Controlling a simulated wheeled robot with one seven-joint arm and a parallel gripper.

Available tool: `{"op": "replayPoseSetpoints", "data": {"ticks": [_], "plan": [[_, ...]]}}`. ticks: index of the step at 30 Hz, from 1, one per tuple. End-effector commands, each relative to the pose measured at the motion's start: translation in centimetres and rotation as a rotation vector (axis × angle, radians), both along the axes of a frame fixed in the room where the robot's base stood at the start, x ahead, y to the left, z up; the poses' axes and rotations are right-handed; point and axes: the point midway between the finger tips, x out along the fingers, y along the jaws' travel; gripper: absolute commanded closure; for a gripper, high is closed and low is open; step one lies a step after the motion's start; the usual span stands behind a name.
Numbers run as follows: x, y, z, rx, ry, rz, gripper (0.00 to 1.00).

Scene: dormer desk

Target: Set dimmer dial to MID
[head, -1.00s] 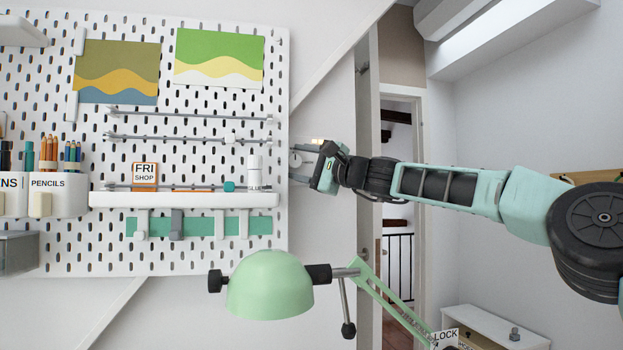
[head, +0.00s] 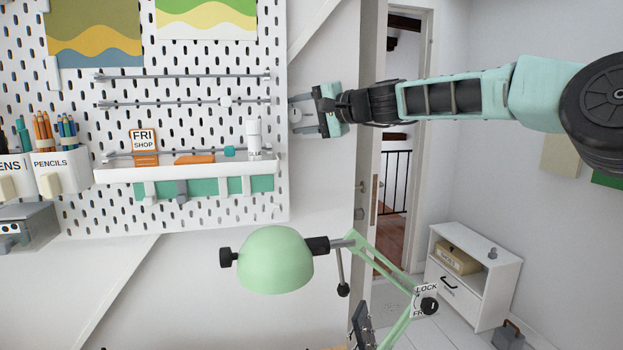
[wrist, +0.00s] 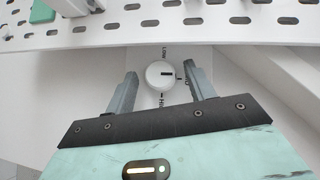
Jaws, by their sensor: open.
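The dimmer dial (wrist: 158,76) is a round white knob on the white wall, between my fingers in the wrist view. LOW is printed above it and HI below it; a label at its right is partly covered by my right finger. The dial's dark mark lies level and points right, toward that label. My gripper (wrist: 161,70) is open, with one finger on each side of the dial and a gap to both. In the head view my gripper (head: 303,117) is at the wall just right of the pegboard, with the dial (head: 295,115) between its fingers.
The pegboard (head: 225,207) with rails, a shelf and pencil cups is close on the left; its edge runs above the dial in the wrist view. A green lamp (head: 275,260) stands below my arm. A doorway and a white cabinet (head: 480,288) are at the right.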

Motion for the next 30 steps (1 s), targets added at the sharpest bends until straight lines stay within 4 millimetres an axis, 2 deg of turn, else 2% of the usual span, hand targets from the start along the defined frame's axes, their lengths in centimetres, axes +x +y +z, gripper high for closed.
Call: {"op": "replayPoseSetpoints", "data": {"ticks": [1,26,27,30], "plan": [[-0.1,0.1,0.9,-0.025,-0.007,0.001,0.46],[-0.1,0.3,1.0,-0.360,-0.103,0.001,0.46],[-0.3,-0.4,0.5,-0.359,-0.104,-0.002,0.46],[-1.1,-1.5,0.9,-0.358,-0.105,-0.002,0.46]]}}
